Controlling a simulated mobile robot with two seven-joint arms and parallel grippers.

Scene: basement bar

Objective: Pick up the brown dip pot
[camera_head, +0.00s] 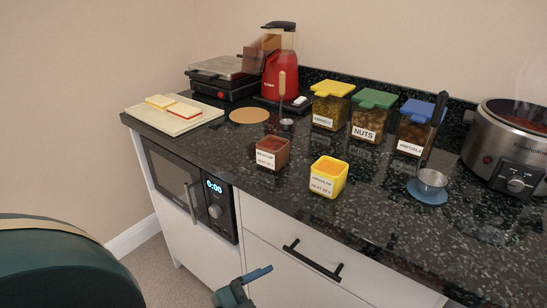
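The brown dip pot (284,157) is a small square pot with a red filling and a white label on its front. It stands upright on the dark speckled counter (370,218), left of and a little behind a yellow pot (341,186) with an orange filling. A teal gripper, which seems to be my left one (257,275), shows only in part at the bottom edge, below the counter and in front of the white cabinet. It is well away from the brown pot and touches no pot. Its opening is not clear. My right gripper is not in view.
A ladle in a metal cup (432,178) rests on a blue mat at the right, by a slow cooker (508,148). Lidded jars (369,115) stand behind the pots. A thin upright utensil (282,90) stands behind the brown pot. A drawer handle (312,260) sticks out below.

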